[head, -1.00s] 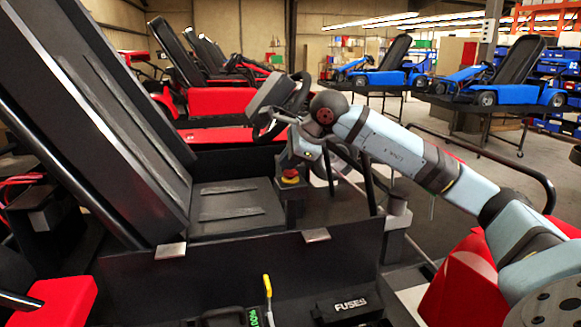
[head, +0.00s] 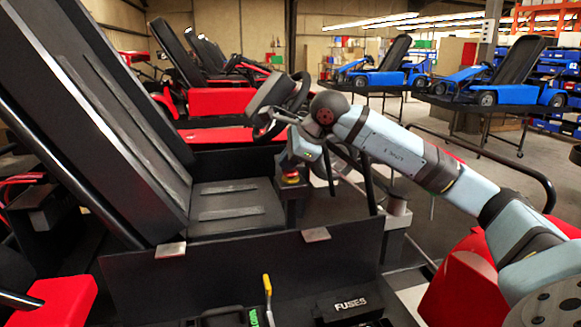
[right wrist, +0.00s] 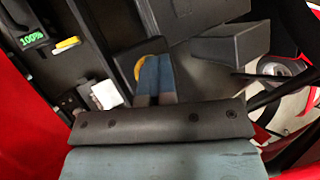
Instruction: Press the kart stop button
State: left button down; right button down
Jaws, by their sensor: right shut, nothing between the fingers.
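The kart stop button (head: 291,179) is a red knob on a yellow collar, on a black post beside the kart's black seat (head: 226,206). My right gripper (head: 290,168) is shut and empty. It points down, with its fingertips right at the top of the button; I cannot tell how far the button is pushed in. In the right wrist view the blue-grey fingers (right wrist: 155,72) are together and cover most of the button. Only part of the yellow collar (right wrist: 138,68) shows beside them. My left gripper is not in view.
The steering wheel (head: 295,97) is close behind my right wrist. A black side panel (head: 230,262) with metal tabs runs in front of the seat. A fuse box (head: 350,304) and a yellow lever (head: 267,289) are at the bottom. Red and blue karts stand behind.

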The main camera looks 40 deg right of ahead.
jog(key=shift+f, duration=0.8)
jog(key=shift+a, duration=0.1)
jog(key=r, duration=0.1)
jog(key=r+p, duration=0.2)
jog(key=shift+w+d+r, duration=0.15)
jog(key=shift+w+d, duration=0.25)
notch_tip(320, 180, up, 2)
jog(key=shift+p, duration=0.95)
jog(key=shift+s+r, duration=0.1)
jog(key=shift+r, duration=0.4)
jog(key=shift+f, duration=0.1)
